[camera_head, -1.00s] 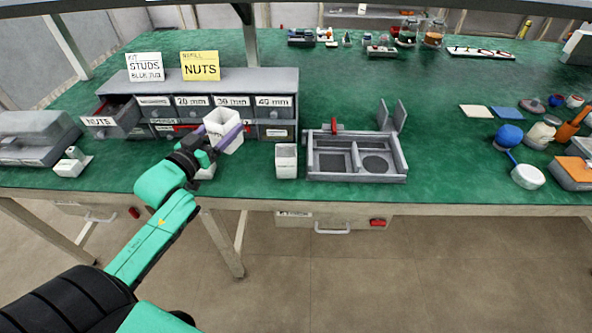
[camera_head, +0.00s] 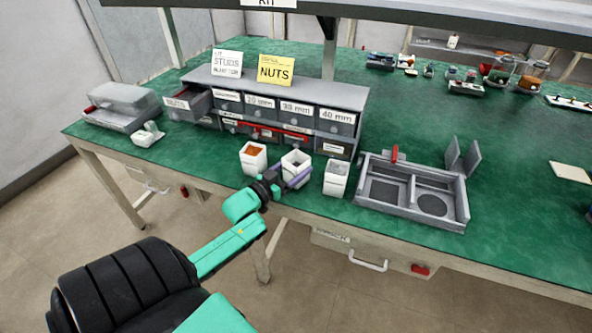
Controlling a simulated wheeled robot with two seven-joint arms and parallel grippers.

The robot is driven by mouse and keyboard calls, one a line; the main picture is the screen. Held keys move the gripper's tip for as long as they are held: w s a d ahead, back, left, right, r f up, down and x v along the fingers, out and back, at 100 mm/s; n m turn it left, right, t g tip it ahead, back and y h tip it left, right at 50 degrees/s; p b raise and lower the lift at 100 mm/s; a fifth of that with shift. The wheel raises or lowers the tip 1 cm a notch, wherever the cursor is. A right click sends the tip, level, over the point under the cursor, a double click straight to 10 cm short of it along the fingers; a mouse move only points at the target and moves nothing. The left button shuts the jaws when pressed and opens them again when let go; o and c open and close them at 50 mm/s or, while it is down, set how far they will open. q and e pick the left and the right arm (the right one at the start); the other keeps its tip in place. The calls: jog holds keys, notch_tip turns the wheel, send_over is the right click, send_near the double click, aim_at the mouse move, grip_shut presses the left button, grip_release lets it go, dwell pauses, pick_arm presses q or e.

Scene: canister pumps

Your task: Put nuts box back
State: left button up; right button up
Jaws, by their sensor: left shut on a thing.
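My left gripper (camera_head: 284,186) is shut on a white open-topped box (camera_head: 296,160). The box is upright, low over or on the green bench, and I cannot tell whether its base touches. It is between two other white boxes: one with orange-brown contents (camera_head: 253,158) on its left and a pale one (camera_head: 336,178) on its right. The gripper hides its lower front. The NUTS drawer (camera_head: 188,104), at the upper left of the grey drawer cabinet (camera_head: 225,82), is pulled out. A yellow NUTS card (camera_head: 275,70) stands on top. My right gripper is out of view.
A grey divided tray (camera_head: 455,223) with raised flaps stands to the right of the boxes. A grey machine (camera_head: 122,103) and a small white item (camera_head: 147,134) are at the left. Bench between the cabinet and the boxes is clear.

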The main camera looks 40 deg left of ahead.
pick_arm(q)
jog(key=shift+w+f, duration=0.1)
jog(key=shift+f, duration=0.3)
jog(key=shift+f, duration=0.1)
jog(key=o, duration=1.6)
jog(key=shift+c, duration=0.2)
jog(key=shift+s, duration=0.2)
jog(key=s, duration=1.1)
jog(key=shift+s+a, duration=0.3)
jog(key=shift+s, duration=0.05)
